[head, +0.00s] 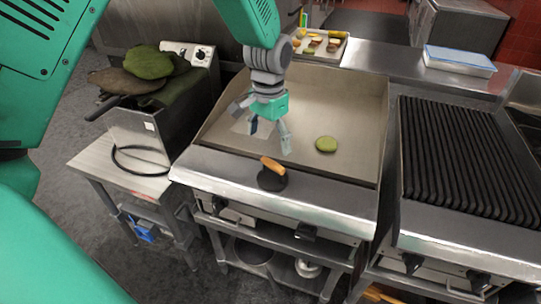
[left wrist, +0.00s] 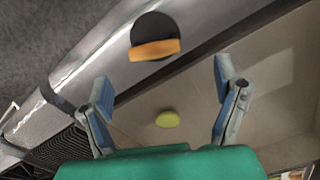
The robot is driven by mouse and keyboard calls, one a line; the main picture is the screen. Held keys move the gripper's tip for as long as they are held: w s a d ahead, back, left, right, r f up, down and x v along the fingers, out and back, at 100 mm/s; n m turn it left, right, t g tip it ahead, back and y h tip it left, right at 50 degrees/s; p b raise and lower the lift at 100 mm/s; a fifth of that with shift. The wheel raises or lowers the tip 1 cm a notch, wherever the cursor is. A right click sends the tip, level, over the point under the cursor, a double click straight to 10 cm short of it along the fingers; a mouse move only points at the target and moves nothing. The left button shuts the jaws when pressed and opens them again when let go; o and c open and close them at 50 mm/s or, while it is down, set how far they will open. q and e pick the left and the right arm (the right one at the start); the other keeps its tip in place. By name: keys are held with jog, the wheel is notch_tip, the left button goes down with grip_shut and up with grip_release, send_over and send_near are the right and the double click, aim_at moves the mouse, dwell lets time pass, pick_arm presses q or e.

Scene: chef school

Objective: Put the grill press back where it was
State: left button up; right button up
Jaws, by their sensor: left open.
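The grill press, a round black plate (head: 271,181) with an orange-brown wooden handle (head: 272,165), rests on the steel front ledge of the flat griddle (head: 340,100). In the left wrist view the press (left wrist: 153,35) lies at the top, beyond the fingertips. My left gripper (head: 262,128) is open and empty above the griddle's left part, behind the press and apart from it. Both its fingers show in the left wrist view (left wrist: 163,72), with nothing between the tips. A green round patty (head: 326,144) lies on the griddle to the right of the gripper. My right gripper is not in view.
A ribbed black grill (head: 465,160) stands to the right. A tray of food pieces (head: 318,46) is behind the griddle, and a white-blue container (head: 459,61) sits on the back counter. At left, a steel appliance (head: 150,130) carries green and brown objects. The griddle's right part is mostly clear.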

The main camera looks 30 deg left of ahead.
aim_at(273, 163)
pick_arm(q)
jog(key=s+f, duration=0.1)
jog(key=f, duration=0.1)
jog(key=s+d+f, duration=0.1)
jog(key=s+f, duration=0.1)
jog(key=f, duration=0.1)
jog(key=s+f, duration=0.2)
jog(key=shift+s+d+f, duration=0.25)
jog(key=shift+d+f, duration=0.05)
jog(key=shift+d, duration=0.1)
jog(key=s+d+f, duration=0.1)
jog(key=s+f, duration=0.4)
jog(key=s, duration=0.3)
jog(key=s+d+f, duration=0.1)
jog(key=s+f, duration=0.4)
jog(key=s, duration=0.3)
jog(key=s+f+n, duration=0.1)
jog(key=s+f, duration=0.3)
jog(key=s, duration=0.4)
jog(key=shift+s+d+f+t, duration=0.15)
jog(key=shift+d+f+t, duration=0.15)
jog(key=shift+d+f, duration=0.1)
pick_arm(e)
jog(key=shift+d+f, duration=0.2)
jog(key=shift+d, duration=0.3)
